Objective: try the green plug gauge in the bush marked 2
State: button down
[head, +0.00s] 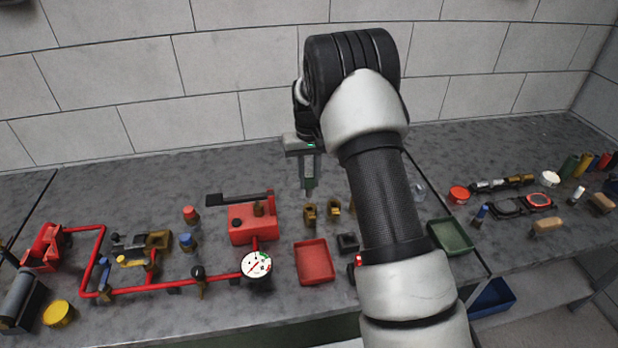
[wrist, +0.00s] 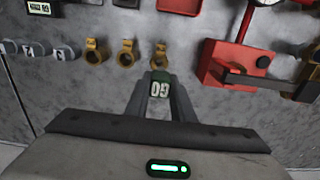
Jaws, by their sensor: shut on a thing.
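My gripper (wrist: 160,98) is shut on the green plug gauge (wrist: 160,77), which has a white label with dark characters. In the head view my gripper (head: 308,178) points down above the bench, behind the bushes; the gauge is hard to make out there. Three brass bushes (wrist: 126,55) stand in a row in the wrist view, apart from the gauge. The gauge appears closest to the bush at the row's right end (wrist: 158,56). Their small marks are too blurred to read, so I cannot tell which is 2. Two bushes show clearly in the head view (head: 334,209).
A red tank (head: 252,222) with a black-handled lever stands left of the bushes in the head view. A red tray (head: 315,262) and a dial gauge (head: 256,264) lie nearer the front. Grey labelled pieces (wrist: 62,52) continue the row in the wrist view.

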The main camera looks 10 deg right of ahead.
aim_at(310, 196)
jog(key=shift+d, duration=0.15)
jog(key=shift+f, duration=0.15)
jog(key=shift+f+b, duration=1.5)
jog(key=shift+f, duration=0.55)
jog(key=shift+f+b, duration=0.6)
jog(key=shift+f, duration=0.05)
dwell(0.3)
jog(key=shift+r, duration=0.2)
dwell(1.0)
jog(key=shift+r+p, duration=1)
jog(key=shift+r, duration=0.7)
jog(key=shift+f, duration=0.15)
jog(key=shift+f+b, duration=0.75)
jog(key=shift+f, duration=0.35)
